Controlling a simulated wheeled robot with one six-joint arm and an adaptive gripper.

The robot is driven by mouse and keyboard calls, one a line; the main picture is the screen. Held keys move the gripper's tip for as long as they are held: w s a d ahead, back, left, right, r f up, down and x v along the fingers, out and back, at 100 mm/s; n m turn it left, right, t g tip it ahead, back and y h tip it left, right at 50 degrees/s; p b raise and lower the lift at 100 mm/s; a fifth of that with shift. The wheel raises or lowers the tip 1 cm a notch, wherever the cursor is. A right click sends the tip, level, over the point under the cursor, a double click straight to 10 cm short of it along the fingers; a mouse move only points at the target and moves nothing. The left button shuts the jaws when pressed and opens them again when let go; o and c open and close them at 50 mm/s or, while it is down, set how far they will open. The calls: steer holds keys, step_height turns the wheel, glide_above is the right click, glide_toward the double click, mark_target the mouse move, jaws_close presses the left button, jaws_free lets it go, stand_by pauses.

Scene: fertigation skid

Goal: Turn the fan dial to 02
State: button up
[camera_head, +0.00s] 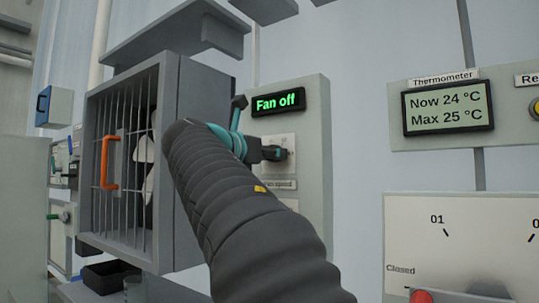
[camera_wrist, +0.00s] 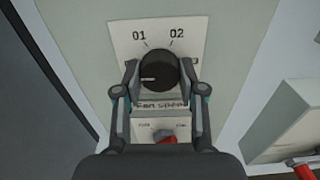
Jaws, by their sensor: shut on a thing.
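The fan dial (camera_wrist: 158,70) is a round black knob on a white plate, below the marks 01 and 02, in the wrist view. Its white pointer line points left, below the 01 mark. My gripper (camera_wrist: 159,76) is shut on the dial, with one finger on each side. In the head view my gripper (camera_head: 270,153) reaches the dial plate (camera_head: 289,145), and the dial itself is mostly hidden. The fan (camera_head: 148,150) sits behind a grille to the left.
A red-handled switch (camera_wrist: 165,135) is just below the "Fan speed" label in the wrist view. A grey box with a red handle (camera_wrist: 300,165) is at lower right. The thermometer display (camera_head: 447,107) reads Now 24 °C, Max 25 °C. The fan housing (camera_head: 190,150) stands left of my arm.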

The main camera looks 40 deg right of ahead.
steer(key=shift+m, duration=0.3)
steer(key=m+b, duration=0.4)
steer(key=m, duration=1.8)
steer(key=shift+w+r+m, duration=0.1)
steer(key=shift+m, duration=0.3)
steer(key=o, duration=1.2)
steer(key=shift+c, duration=0.2)
steer(key=shift+a, duration=0.1)
